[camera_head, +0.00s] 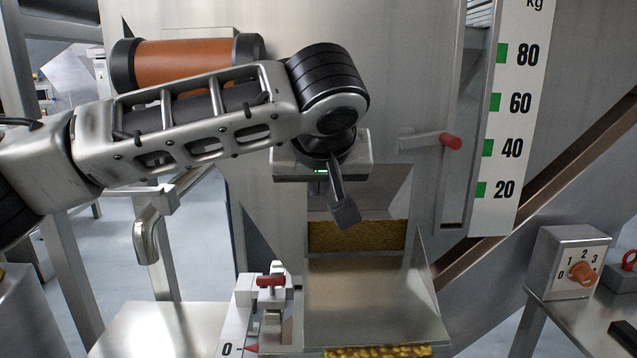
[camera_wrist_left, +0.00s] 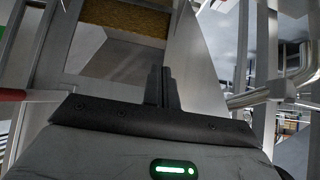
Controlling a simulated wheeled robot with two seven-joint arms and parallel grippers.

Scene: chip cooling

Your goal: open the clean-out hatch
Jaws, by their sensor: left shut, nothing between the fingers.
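My left gripper (camera_head: 345,212) is shut and empty, pointing down in front of the steel tank (camera_head: 270,110). Its closed dark fingers also show in the left wrist view (camera_wrist_left: 162,88). Behind and below it is a framed rectangular opening with golden chips (camera_head: 355,236) in it; the chips show at the top of the left wrist view (camera_wrist_left: 130,18). A steel chute (camera_head: 365,290) slopes down below the opening. A red-tipped handle (camera_head: 450,141) sticks out to the right of the gripper, apart from it. I cannot tell which panel is the clean-out hatch. My right gripper is not in view.
A level scale (camera_head: 515,130) with green marks stands at the right. A control box (camera_head: 575,262) with an orange knob sits on a side table. A red-handled clamp (camera_head: 270,281) is beside the chute at left. A bent pipe (camera_head: 150,235) stands farther left.

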